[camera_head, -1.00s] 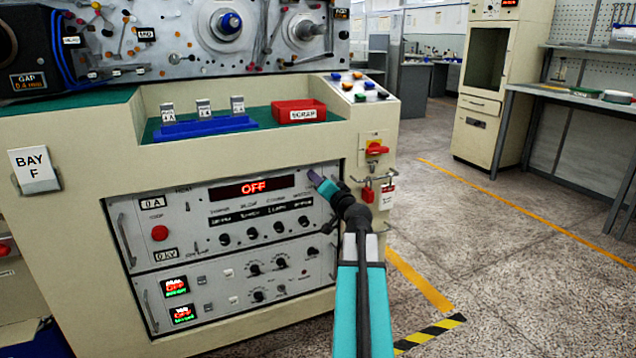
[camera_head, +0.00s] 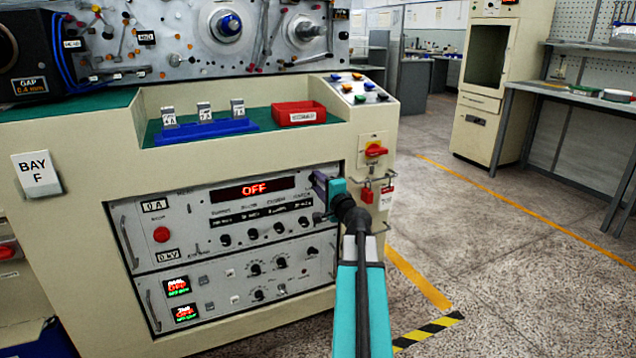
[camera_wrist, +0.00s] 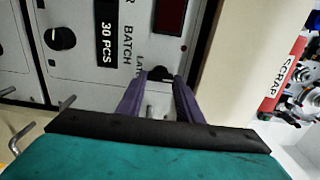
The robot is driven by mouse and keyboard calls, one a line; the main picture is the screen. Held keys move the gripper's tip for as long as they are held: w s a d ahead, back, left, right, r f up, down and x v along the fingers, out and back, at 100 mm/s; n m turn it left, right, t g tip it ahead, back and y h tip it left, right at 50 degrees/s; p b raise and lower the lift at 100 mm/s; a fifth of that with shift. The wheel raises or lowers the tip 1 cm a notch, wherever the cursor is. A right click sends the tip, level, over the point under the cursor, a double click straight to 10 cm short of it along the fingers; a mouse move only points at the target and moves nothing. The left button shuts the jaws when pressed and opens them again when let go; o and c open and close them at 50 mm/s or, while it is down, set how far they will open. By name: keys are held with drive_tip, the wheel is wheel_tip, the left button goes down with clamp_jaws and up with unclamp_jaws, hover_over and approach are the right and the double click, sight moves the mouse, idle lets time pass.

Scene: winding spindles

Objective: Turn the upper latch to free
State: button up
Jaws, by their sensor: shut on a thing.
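The upper latch (camera_wrist: 158,74) is a small dark piece at the panel's edge beside a partly covered label starting "LA". In the wrist view, the purple fingers of my gripper (camera_wrist: 160,80) reach it from both sides and are shut on it. In the head view, my gripper (camera_head: 319,184) is at the upper right corner of the grey instrument panel (camera_head: 165,212) and hides the latch. The latch's exact angle cannot be told.
A red display reading OFF (camera_head: 254,188) and several black knobs are left of my gripper. A red switch (camera_head: 375,150) and a hanging red padlock (camera_head: 367,194) are close on its right. A red scrap bin (camera_head: 299,113) sits on the ledge above. The floor at right is clear.

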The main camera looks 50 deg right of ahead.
idle(0.4)
drive_tip(key=o, duration=1.1)
drive_tip(key=shift+s+a, duration=0.1)
